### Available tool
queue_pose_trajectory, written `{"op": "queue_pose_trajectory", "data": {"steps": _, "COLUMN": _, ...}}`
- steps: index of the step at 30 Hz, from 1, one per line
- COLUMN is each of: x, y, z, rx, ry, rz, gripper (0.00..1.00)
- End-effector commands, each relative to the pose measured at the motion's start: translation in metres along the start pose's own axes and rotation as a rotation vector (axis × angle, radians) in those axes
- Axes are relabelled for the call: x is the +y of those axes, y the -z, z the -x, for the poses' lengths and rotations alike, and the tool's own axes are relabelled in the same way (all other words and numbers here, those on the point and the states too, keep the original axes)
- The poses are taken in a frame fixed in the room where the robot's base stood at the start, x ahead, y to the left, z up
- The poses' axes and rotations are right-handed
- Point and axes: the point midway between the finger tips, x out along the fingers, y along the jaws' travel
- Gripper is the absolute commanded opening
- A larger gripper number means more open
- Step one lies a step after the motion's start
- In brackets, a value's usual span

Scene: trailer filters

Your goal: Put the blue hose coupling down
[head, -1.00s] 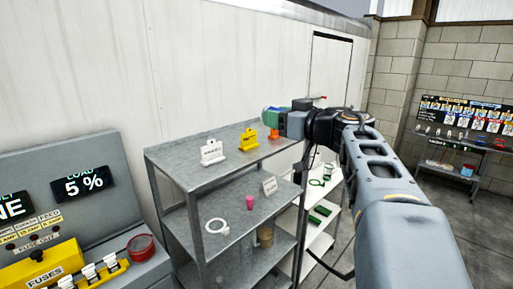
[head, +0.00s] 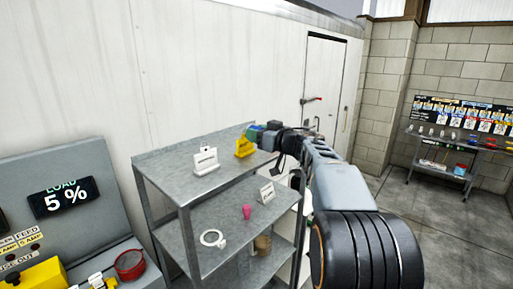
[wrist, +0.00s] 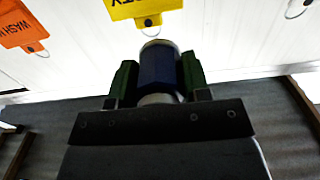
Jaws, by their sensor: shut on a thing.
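The blue hose coupling (wrist: 157,68) is between the green fingers of my gripper (wrist: 156,78) in the wrist view, with a pale ring at its far end. In the head view my gripper (head: 257,132) is over the back right of the grey shelf unit's top (head: 225,183), just right of a yellow sign (head: 244,148). The coupling is mostly hidden by the gripper there. I cannot tell whether it touches the shelf.
A white sign (head: 206,161) stands left on the top shelf. Yellow (wrist: 140,8) and orange (wrist: 22,25) tags are close ahead in the wrist view. The lower shelf holds a pink cup (head: 247,211), a white ring (head: 212,238) and a small sign (head: 266,193).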

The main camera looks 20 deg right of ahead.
Motion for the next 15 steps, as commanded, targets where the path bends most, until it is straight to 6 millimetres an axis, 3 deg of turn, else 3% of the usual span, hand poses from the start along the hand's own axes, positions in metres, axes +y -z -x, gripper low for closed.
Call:
{"op": "queue_pose_trajectory", "data": {"steps": 7, "x": 0.005, "y": -0.012, "z": -0.009, "rx": 0.000, "ry": 0.002, "rz": -0.001, "gripper": 0.06}}
{"op": "queue_pose_trajectory", "data": {"steps": 15, "x": 0.007, "y": -0.044, "z": -0.013, "rx": 0.001, "ry": 0.002, "rz": -0.001, "gripper": 0.06}}
